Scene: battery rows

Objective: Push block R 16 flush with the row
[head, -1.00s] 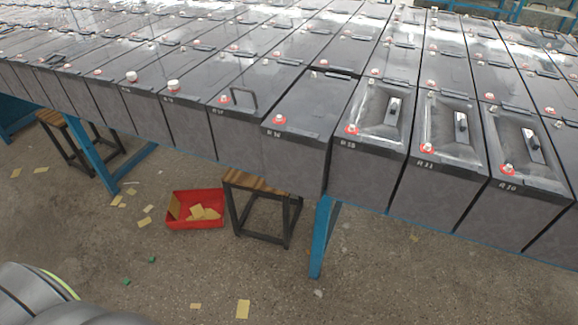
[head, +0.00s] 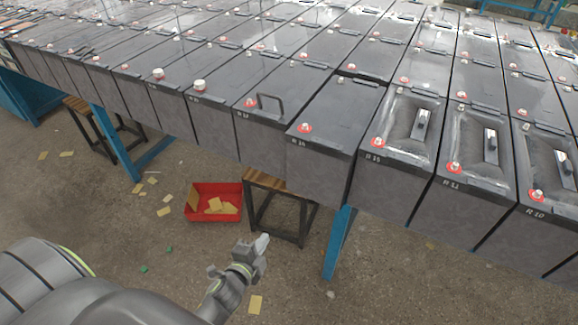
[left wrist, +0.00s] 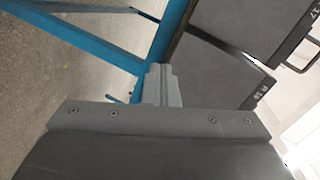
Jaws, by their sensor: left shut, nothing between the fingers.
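Block R 16 (head: 335,112) is a dark grey battery block with a red-ringed terminal, standing between R 17 (head: 275,90) and R 15 (head: 395,150). Its front end juts out a little from R 17, and a dark gap shows behind its far end. In the left wrist view, the front face of R 16 (left wrist: 212,72) is beyond the fingers, with its label at the right. My left gripper (head: 263,243) is shut and empty, in front of and below the row in the head view. The fingers (left wrist: 161,72) also show in the left wrist view, apparently apart from the block. My right gripper is out of view.
A blue table leg (head: 338,240) stands below R 16. A wooden-topped stool (head: 280,205) and a red bin (head: 198,213) with yellow pieces are under the row. The floor in front is mostly open, with scattered scraps.

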